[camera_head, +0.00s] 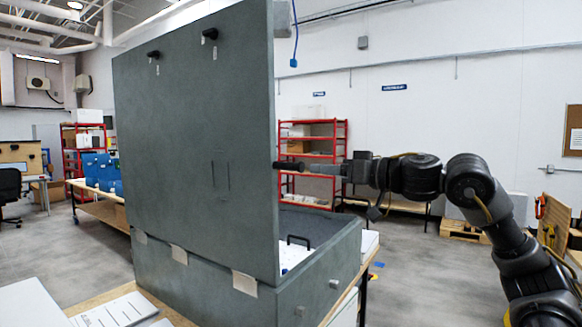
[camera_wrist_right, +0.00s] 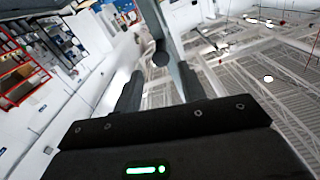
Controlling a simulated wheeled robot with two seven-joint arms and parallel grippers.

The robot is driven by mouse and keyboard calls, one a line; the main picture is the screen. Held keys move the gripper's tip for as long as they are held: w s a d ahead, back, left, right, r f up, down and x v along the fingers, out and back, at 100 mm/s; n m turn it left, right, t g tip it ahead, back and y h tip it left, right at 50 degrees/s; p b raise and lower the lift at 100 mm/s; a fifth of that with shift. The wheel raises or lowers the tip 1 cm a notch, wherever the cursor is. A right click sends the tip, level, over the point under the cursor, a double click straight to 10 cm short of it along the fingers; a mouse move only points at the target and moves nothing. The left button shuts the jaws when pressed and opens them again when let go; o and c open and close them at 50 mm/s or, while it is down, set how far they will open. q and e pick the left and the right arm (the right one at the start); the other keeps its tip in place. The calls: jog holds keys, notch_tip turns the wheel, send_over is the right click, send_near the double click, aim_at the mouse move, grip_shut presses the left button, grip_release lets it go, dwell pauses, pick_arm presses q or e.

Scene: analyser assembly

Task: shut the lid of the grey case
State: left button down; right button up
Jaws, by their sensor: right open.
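The grey case (camera_head: 330,262) stands on a table with its hinge side towards me. Its lid (camera_head: 190,150) is open and stands upright. Pale hinge plates show along the bottom of the lid, and two black latches near its top. My right gripper (camera_head: 287,166) reaches in from the right to the lid's right edge, about halfway up. In the right wrist view, my right gripper (camera_wrist_right: 160,70) is open, with the lid's narrow edge (camera_wrist_right: 168,35) and a dark round knob showing between or just beyond its fingers. I cannot tell if they touch. My left gripper is out of view.
Inside the case are white contents and a black handle (camera_head: 299,240). White boxes and a printed sheet (camera_head: 113,312) lie on the table in front. Red shelves (camera_head: 313,150) stand behind. Open floor lies to the right, beneath my right arm.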

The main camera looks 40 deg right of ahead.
aim_at(294, 167)
jog(key=p+x, duration=0.3)
jog(key=x, duration=0.5)
jog(key=shift+w+a+r, duration=0.15)
jog(key=shift+w+a, duration=0.05)
jog(key=shift+w, duration=0.15)
jog(key=shift+w+a+p, duration=0.15)
jog(key=shift+w+p, duration=0.15)
jog(key=shift+w, duration=0.2)
grip_shut()
